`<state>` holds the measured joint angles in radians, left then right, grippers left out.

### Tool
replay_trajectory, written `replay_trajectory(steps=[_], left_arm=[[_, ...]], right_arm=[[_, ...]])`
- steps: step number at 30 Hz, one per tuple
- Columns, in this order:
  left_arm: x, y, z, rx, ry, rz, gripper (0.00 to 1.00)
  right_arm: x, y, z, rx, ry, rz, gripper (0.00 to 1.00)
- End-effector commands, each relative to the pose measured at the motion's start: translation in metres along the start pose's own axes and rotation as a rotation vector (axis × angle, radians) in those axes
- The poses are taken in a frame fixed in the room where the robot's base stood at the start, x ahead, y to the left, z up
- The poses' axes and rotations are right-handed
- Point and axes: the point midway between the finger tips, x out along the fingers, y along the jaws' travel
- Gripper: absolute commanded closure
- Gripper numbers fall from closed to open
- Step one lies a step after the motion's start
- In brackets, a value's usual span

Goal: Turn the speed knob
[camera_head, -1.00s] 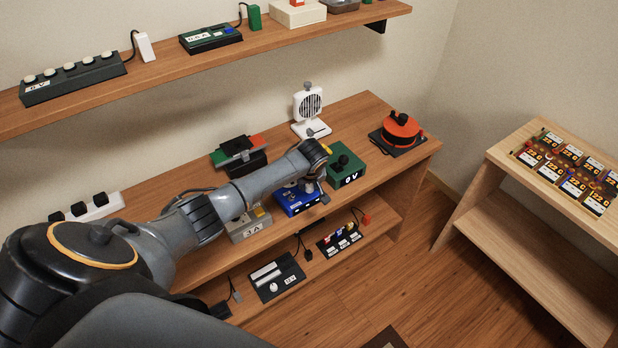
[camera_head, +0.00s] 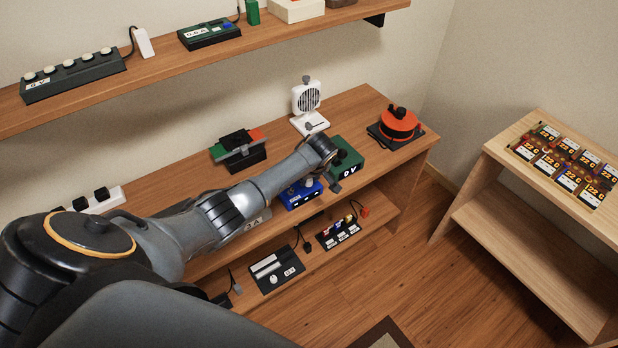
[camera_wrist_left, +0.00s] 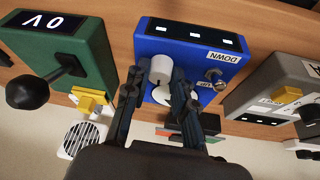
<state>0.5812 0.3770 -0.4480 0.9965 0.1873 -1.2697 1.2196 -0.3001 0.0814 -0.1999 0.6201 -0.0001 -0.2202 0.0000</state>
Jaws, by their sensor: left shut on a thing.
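The blue box (camera_head: 293,197) stands near the front edge of the wooden bench; it also shows in the left wrist view (camera_wrist_left: 188,37). It carries a white knob (camera_wrist_left: 163,67), a metal toggle switch labelled DOWN and UP, and a dark display strip. No speed label is readable. My left gripper (camera_wrist_left: 158,76) is shut on the white knob, one finger on each side of it. My right gripper is not in view.
A green box (camera_head: 347,157) with a black lever stands close beside the blue one. A grey box (camera_wrist_left: 278,92) stands on its other side. A white fan (camera_head: 306,98) and an orange round device (camera_head: 398,124) stand farther along the bench. A shelf (camera_head: 290,45) runs above.

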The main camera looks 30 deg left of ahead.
Motion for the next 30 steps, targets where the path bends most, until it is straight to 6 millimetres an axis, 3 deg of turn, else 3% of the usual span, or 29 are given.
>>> replay_trajectory(steps=[1, 2, 5, 17, 23, 30], left_arm=[[0.000, 0.000, 0.000, -0.002, -0.001, 0.000, 1.00], [0.000, 0.000, 0.000, -0.002, -0.001, 0.000, 0.71], [0.000, 0.000, 0.000, -0.001, -0.001, 0.000, 0.52], [-0.004, 0.000, 0.000, 0.000, 0.000, 0.001, 0.52], [-0.029, 0.001, 0.000, 0.001, 0.000, 0.004, 0.52], [-0.078, 0.001, 0.000, 0.000, 0.000, 0.005, 0.52]], right_arm=[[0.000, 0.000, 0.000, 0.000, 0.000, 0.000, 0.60], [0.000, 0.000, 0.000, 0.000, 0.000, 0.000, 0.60], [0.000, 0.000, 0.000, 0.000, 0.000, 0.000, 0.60], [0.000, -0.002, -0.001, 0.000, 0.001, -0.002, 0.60], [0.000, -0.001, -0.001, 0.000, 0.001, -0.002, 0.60], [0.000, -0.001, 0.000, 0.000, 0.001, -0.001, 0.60]])
